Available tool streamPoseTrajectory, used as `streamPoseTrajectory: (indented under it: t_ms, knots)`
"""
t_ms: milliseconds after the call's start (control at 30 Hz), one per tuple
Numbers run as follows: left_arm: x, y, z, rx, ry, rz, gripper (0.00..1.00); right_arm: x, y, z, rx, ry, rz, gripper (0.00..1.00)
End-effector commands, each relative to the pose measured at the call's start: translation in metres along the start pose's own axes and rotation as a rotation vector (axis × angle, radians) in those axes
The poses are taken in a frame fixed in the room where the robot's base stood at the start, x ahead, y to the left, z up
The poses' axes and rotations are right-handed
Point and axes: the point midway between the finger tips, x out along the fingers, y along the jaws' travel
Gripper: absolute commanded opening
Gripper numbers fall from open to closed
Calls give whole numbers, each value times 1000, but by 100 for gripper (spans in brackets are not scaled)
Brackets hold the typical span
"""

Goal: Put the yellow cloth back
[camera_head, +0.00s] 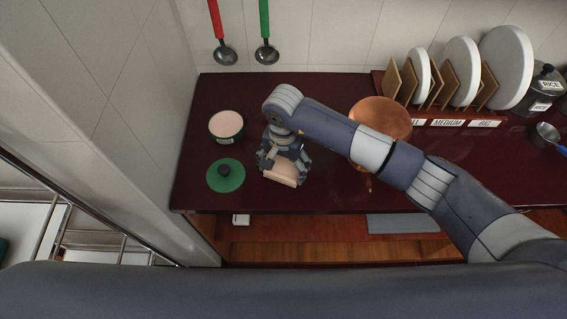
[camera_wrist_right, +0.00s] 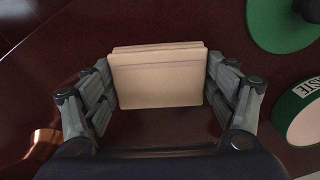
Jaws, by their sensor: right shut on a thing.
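The yellow cloth (camera_head: 283,173) is a folded, pale cream-yellow pad near the left front of the dark red counter. My right gripper (camera_head: 283,158) is over it and shut on it, with the cloth between its fingers. In the right wrist view the cloth (camera_wrist_right: 157,82) spans the space between the two finger sets of my right gripper (camera_wrist_right: 160,85). Whether the cloth touches the counter or is slightly raised, I cannot tell. My left gripper is not in view.
A green lid (camera_head: 225,175) and a green-rimmed round container (camera_head: 226,125) are close left of my right gripper. A copper pot (camera_head: 380,117) stands behind my right arm. A plate rack (camera_head: 447,123) is at the back right. Below the counter, an open shelf (camera_head: 300,238) holds a grey mat (camera_head: 403,223).

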Motion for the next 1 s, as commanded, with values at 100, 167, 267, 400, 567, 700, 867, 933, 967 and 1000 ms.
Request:
streamPoseTrajectory:
  t_ms: [100, 167, 267, 400, 567, 700, 867, 933, 967, 1000]
  knots:
    - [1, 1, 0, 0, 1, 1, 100, 0, 0, 0, 0, 1, 0, 60]
    - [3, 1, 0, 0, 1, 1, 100, 2, 0, 0, 0, 1, 0, 60]
    - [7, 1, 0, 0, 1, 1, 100, 5, 0, -1, 0, 2, 0, 60]
    - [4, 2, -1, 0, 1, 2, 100, 3, 0, 0, 0, 1, 0, 99]
    - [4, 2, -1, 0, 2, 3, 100, 3, 0, 0, 0, 1, 0, 99]
    - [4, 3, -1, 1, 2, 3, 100, 3, 0, 0, 0, 0, 0, 99]
    - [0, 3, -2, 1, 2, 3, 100, -1, 0, 0, 0, 0, 0, 99]
    - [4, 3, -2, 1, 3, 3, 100, -5, -1, -1, -1, 3, -3, 99]
    - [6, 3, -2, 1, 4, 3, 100, -9, -1, -2, -1, 4, -4, 99]
    - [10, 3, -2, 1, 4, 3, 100, -16, -1, -2, -1, 5, -4, 99]
